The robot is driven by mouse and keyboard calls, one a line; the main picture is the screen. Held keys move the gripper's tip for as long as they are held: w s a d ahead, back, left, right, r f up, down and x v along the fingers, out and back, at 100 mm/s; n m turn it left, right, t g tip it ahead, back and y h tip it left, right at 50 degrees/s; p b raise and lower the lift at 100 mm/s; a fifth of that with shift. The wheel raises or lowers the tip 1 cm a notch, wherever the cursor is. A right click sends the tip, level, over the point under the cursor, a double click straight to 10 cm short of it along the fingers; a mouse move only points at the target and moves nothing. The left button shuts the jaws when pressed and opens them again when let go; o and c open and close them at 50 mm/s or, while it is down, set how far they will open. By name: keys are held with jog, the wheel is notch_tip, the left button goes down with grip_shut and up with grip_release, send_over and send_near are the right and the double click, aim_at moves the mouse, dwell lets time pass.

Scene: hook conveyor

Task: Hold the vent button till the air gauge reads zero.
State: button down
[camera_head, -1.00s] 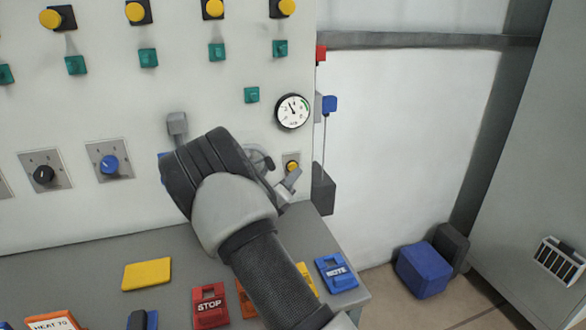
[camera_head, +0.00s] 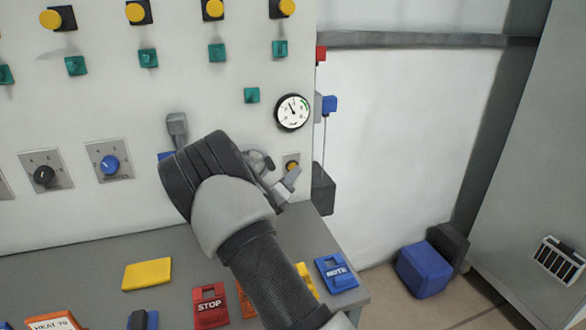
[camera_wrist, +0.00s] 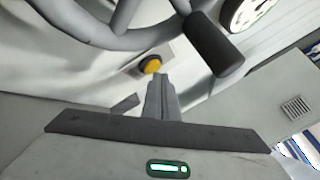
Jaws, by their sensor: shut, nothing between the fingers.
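The vent button is a small yellow button (camera_head: 292,166) on a grey plate at the lower right of the panel, and it also shows in the wrist view (camera_wrist: 152,65). The round air gauge (camera_head: 292,111) is above it, with its needle pointing to the upper left, off any readable number. My gripper (camera_head: 292,179) is shut and empty. In the wrist view its fingertips (camera_wrist: 160,76) are just below the button, at or very near its edge; I cannot tell whether they touch. My arm hides part of the panel left of the button.
A grey handwheel (camera_wrist: 120,38) with a dark knob (camera_wrist: 215,43) is close above my fingers. A grey lever (camera_head: 177,128) sticks out to the left. The grey shelf below holds a red STOP tag (camera_head: 210,306), a blue tag (camera_head: 336,273) and a yellow block (camera_head: 147,274).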

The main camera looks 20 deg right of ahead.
jog(key=shift+w, duration=0.45)
dwell(1.4)
jog(key=shift+s, duration=0.15)
jog(key=shift+s+p, duration=0.4)
jog(key=shift+s, duration=0.3)
jog(key=shift+s, duration=0.1)
jog(key=s+p, duration=0.2)
jog(key=s, duration=0.3)
dwell(0.4)
